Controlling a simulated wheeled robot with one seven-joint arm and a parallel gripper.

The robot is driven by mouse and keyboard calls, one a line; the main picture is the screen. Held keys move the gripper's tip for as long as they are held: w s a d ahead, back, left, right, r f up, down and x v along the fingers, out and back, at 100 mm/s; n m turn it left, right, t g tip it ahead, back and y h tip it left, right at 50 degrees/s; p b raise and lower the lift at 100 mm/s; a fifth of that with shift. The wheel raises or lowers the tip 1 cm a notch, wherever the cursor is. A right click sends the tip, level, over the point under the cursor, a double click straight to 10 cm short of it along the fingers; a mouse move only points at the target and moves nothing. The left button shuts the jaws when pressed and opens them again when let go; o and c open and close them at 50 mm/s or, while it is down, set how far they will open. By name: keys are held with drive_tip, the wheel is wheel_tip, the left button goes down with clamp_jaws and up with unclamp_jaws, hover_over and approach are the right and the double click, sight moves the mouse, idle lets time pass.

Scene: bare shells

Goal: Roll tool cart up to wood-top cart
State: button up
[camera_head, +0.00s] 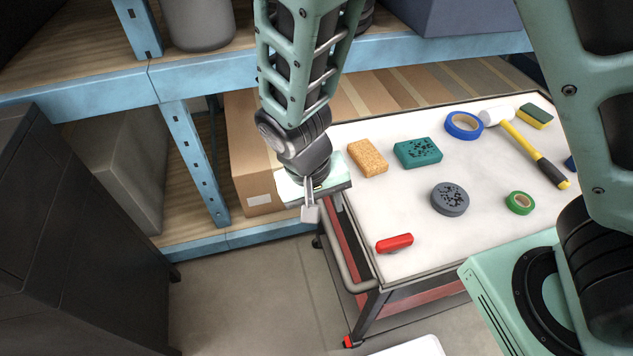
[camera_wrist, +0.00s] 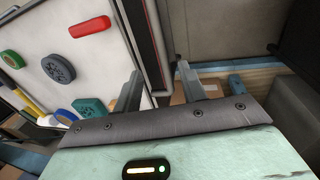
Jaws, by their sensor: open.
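The tool cart (camera_head: 405,205) has a white top with a grey rim, red sides and a grey handle rail (camera_head: 347,245) along its left end. Its top fills the left of the wrist view. My gripper (camera_head: 311,212) is open and empty, pointing down at the far part of that left end. In the wrist view its two fingers (camera_wrist: 160,72) appear on either side of the cart's edge and rail; I cannot tell whether they touch it or are at its height. No cart with a wooden top can be made out in either view.
On the cart lie a red piece (camera_head: 394,243), a sponge (camera_head: 367,158), tape rolls and a hammer (camera_head: 525,145). Blue shelving (camera_head: 190,150) with cardboard boxes stands behind. A dark cabinet on casters (camera_head: 70,240) is at left. Bare floor (camera_head: 245,300) lies between cabinet and cart.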

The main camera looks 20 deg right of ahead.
sight(332, 237)
drive_tip(key=f, duration=0.3)
drive_tip(key=d+f, duration=0.1)
drive_tip(key=f, duration=0.3)
drive_tip(key=d+f+b, duration=0.1)
drive_tip(key=f, duration=0.3)
drive_tip(key=shift+d+f, duration=0.15)
drive_tip(key=shift+f, duration=0.1)
clamp_jaws()
